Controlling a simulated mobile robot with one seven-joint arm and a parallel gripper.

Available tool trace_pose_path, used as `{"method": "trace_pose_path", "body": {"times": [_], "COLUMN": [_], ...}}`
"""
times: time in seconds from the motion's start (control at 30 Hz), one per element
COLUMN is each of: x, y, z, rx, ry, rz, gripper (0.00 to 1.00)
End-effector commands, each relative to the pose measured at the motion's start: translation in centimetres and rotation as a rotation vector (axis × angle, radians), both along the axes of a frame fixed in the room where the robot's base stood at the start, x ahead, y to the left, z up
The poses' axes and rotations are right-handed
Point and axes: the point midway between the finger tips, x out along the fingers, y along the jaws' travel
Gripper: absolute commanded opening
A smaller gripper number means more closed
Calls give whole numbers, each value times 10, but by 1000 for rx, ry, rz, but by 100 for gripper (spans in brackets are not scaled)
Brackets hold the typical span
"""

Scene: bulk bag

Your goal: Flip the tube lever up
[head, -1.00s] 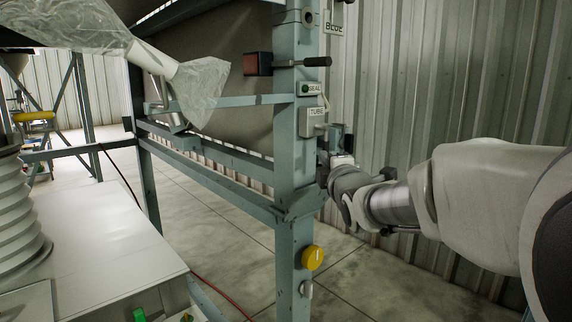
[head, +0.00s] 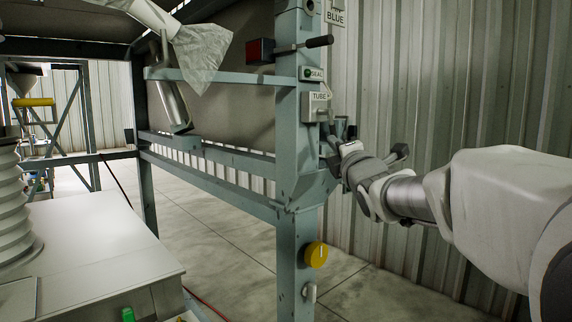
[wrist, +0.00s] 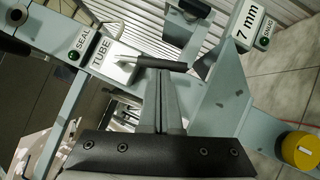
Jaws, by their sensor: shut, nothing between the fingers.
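The grey TUBE box (head: 316,108) is fixed on the blue-grey post in the head view; it also shows in the wrist view (wrist: 118,66). In the wrist view a lever with a dark grip (wrist: 160,63) sticks out sideways from this box. My gripper (wrist: 163,75) is shut and empty, with its fingertips close below the grip. I cannot tell whether they touch it. In the head view my gripper (head: 335,145) is just below and right of the TUBE box, and the lever is hard to make out there.
A SEAL button (head: 307,74) sits above the TUBE box, and a black-handled lever (head: 319,41) above that. A yellow knob (head: 316,254) is lower on the post. A 7 mm sign (wrist: 248,27) stands right in the wrist view. A corrugated wall (head: 430,80) is behind my arm.

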Motion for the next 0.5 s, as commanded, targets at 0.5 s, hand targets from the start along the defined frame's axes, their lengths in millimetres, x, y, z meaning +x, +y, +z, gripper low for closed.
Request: {"method": "trace_pose_path", "body": {"times": [0.5], "x": [14], "y": [-19], "z": [-8], "rx": [-265], "ry": [-193], "rz": [-2], "gripper": [0]}}
